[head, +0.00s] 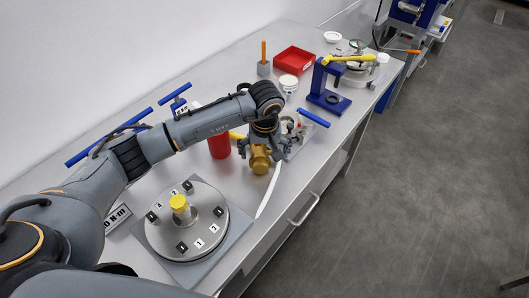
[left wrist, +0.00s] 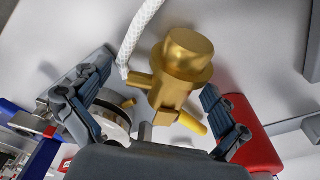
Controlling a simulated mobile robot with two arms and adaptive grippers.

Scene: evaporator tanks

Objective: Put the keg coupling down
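The keg coupling is a brass, stepped round body with side stubs (head: 260,160), at the middle of the bench in the head view. In the left wrist view the brass coupling (left wrist: 184,58) fills the upper middle, its wide round end away from my gripper. My left gripper (head: 266,142) is right at the coupling. In the left wrist view its fingers (left wrist: 158,80) are spread on both sides of the coupling, with visible gaps. Whether the coupling's underside touches the bench is hard to tell. My right gripper is not in view.
A white hose (head: 268,192) lies beside the coupling. A red cylinder (head: 219,145) stands to its left. A round numbered plate with a yellow cap (head: 205,240) is nearer. A blue press stand (head: 327,100) and red tray (head: 294,61) are farther back.

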